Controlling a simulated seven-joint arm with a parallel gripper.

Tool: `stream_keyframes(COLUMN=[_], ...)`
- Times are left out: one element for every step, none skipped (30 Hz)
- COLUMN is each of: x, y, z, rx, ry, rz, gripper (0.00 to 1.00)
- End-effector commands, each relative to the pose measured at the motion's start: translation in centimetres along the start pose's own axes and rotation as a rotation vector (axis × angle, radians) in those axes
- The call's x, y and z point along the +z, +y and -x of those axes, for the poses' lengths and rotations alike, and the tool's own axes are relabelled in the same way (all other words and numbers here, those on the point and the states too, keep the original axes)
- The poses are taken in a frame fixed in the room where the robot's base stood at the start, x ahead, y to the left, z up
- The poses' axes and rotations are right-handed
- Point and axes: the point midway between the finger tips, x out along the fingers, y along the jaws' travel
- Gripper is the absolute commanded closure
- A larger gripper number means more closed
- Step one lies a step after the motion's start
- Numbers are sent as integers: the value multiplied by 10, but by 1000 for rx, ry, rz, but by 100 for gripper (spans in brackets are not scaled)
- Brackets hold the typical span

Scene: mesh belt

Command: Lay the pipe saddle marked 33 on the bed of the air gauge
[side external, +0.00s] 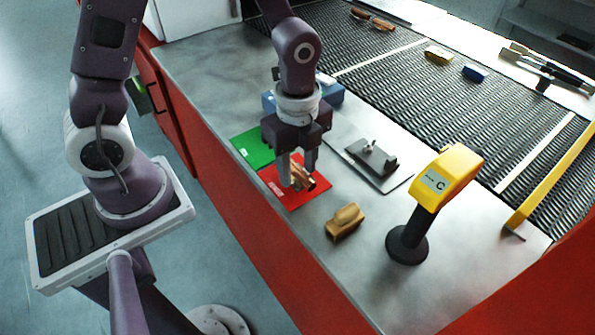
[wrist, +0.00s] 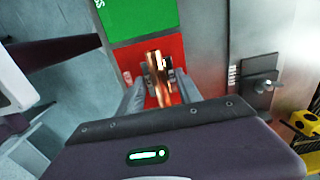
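A copper-coloured curved piece (side external: 303,178), which looks like a pipe saddle, is at the red mat (side external: 313,196). It also shows in the wrist view (wrist: 158,88); I cannot read a number on it. My gripper (side external: 298,172) points down over the mat, its fingers apart on either side of the piece. No clear grip shows. A dark flat fixture with a small post (side external: 384,168), possibly the air gauge, sits on a pale plate right of my gripper. It also shows in the wrist view (wrist: 262,84). A tan saddle-like piece (side external: 345,221) lies on the bench in front.
A green mat (side external: 252,147) adjoins the red one. A blue object (side external: 331,92) stands behind my gripper. A yellow-headed stand marked C (side external: 440,180) rises at the right. The mesh belt (side external: 440,105) behind carries several small pieces. Bare bench lies around the tan piece.

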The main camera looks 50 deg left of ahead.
Motion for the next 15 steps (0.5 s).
stream_keyframes(x=[0, 0, 0, 0, 0, 0, 0, 0, 0, 0, 0, 0, 0, 0, 0], y=[0, 0, 0, 0, 0, 0, 0, 0, 0, -1, -2, -2, -2, -2, -2], z=[0, 0, 0, 0, 0, 0, 0, 1, 3, 7, 12, 21, 29, 37, 48], rx=[0, 0, -1, -1, -1, -1, -1, -1, -2, -4, -6, -8, -9, -10, -9], ry=[0, 0, 0, 0, 0, 0, 0, 0, 0, 0, 1, 2, 2, 1, 1], rz=[0, 0, 0, 0, 0, 0, 0, 0, 1, 2, 2, 2, 1, 1, 2], gripper=[100, 100, 100, 100, 100, 100, 100, 100, 100, 100, 100, 100, 100, 100, 100])
